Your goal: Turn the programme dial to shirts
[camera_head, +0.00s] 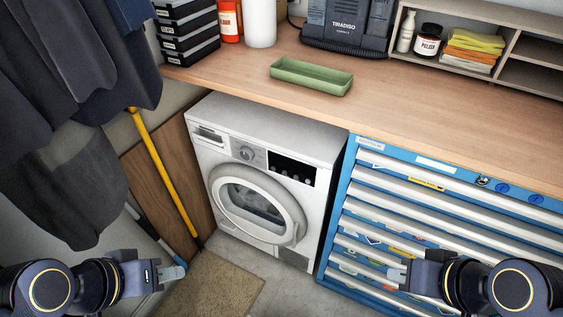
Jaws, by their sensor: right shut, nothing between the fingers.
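The white front-loading machine (322,146) stands under the wooden counter, with its round door (258,204) closed. The round programme dial (246,153) sits on the upper front panel, left of a dark display panel (291,168). The dial's marks are too small to read, so its setting cannot be told. My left gripper (174,273) is low at the left, in front of the machine and apart from it; its finger gap cannot be made out. My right gripper (398,274) is shut and empty, in front of the blue tool chest. Neither gripper touches the dial.
A blue tool chest (346,190) with several drawers stands right of the machine. A yellow pole (160,170) leans at the left, near hanging dark clothes (60,70). A green tray (310,77) lies on the counter (420,110). A beige mat (215,285) covers the floor in front.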

